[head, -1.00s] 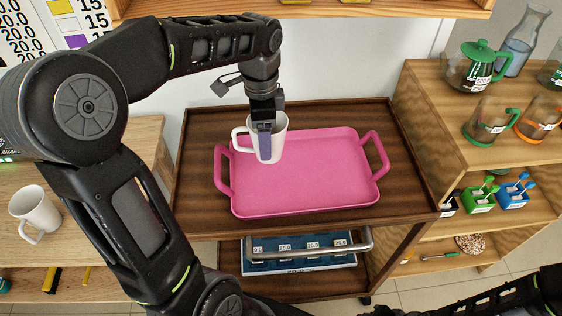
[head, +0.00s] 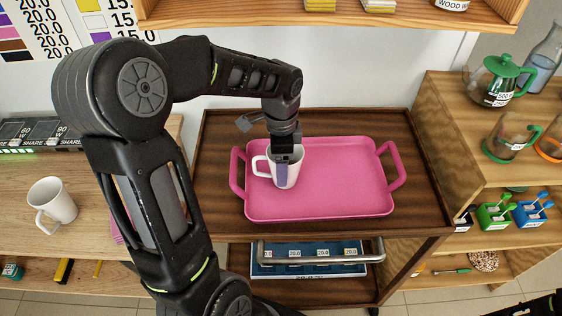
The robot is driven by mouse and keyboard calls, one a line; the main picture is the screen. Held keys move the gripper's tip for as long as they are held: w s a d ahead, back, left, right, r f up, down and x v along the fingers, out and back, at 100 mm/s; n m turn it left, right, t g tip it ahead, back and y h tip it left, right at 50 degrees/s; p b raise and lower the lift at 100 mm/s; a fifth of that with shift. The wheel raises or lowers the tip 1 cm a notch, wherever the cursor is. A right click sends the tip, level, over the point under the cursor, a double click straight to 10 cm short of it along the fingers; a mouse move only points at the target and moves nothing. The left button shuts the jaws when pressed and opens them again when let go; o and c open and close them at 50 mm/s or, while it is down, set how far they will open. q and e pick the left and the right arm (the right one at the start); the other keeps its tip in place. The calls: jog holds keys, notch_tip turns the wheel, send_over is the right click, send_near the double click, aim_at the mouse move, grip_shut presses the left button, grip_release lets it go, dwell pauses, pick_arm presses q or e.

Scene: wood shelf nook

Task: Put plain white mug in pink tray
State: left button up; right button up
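A plain white mug (head: 262,167) is upright at the left part of the pink tray (head: 340,185), inside its rim. I cannot tell whether its base touches the tray floor. My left gripper (head: 285,172) points down at the mug from above. One finger shows in front of the mug's near wall; the other is hidden, and the gripper appears closed on that wall. The pink tray lies on the dark wooden cart top (head: 215,165), its two handles at left and right. My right gripper is not in view.
A second white mug (head: 52,203) stands on the wooden counter at left. A wooden shelf at right holds a green-lidded teapot (head: 497,82) and glass mugs (head: 508,137). A shelf board (head: 330,18) overhangs the back. The tray's middle and right are clear.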

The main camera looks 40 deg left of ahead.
pick_arm(q)
jog(key=o, duration=1.8)
jog(key=shift+f, duration=0.1)
jog(key=shift+o, duration=0.2)
notch_tip(320, 180, up, 12)
jog(key=shift+r, duration=0.2)
